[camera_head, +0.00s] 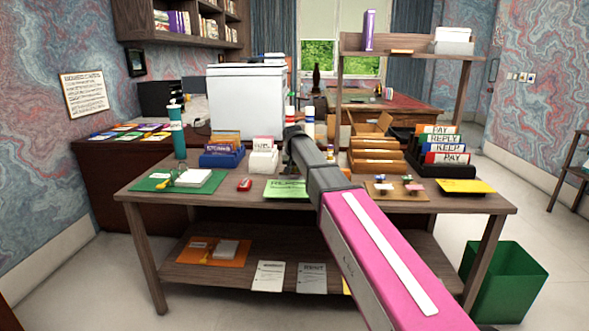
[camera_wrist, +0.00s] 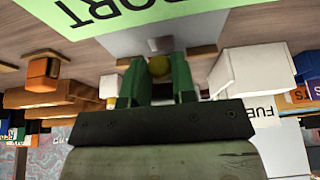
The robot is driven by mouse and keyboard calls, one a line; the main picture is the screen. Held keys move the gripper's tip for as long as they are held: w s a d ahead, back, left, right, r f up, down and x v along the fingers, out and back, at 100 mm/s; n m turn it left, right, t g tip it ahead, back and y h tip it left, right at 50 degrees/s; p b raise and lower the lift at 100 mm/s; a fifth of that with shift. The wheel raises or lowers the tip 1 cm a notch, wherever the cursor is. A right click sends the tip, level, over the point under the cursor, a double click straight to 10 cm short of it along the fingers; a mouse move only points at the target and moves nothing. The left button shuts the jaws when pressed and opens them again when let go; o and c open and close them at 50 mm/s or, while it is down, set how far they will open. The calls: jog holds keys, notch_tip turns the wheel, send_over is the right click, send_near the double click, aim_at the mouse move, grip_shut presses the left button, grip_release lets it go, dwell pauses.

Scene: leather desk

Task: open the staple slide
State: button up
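In the wrist view, my gripper (camera_wrist: 159,72) has two green fingers standing apart with a small olive-yellow knob (camera_wrist: 159,66) between their tips. I cannot tell whether the fingers press on the knob or only stand on either side of it. The knob sits against a pale grey flat part (camera_wrist: 150,40), which may be the staple slide; its full shape and how far it is open are hidden. In the head view, my pink and grey arm hides the gripper, the knob and that part.
A green card reading REPORT (camera_wrist: 110,15) lies close by. A white card box (camera_head: 263,161) and a blue one (camera_head: 222,158) stand left of my arm, wooden trays (camera_head: 375,155) right of it. A small red object (camera_head: 244,184) lies left on the desk (camera_head: 225,207).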

grip_shut()
jog(key=s, duration=0.7)
jog(key=shift+s+a, duration=0.1)
jog(key=shift+s, duration=0.25)
jog(key=o, duration=0.8)
grip_release()
jog(key=v, duration=1.1)
jog(key=shift+w, duration=0.1)
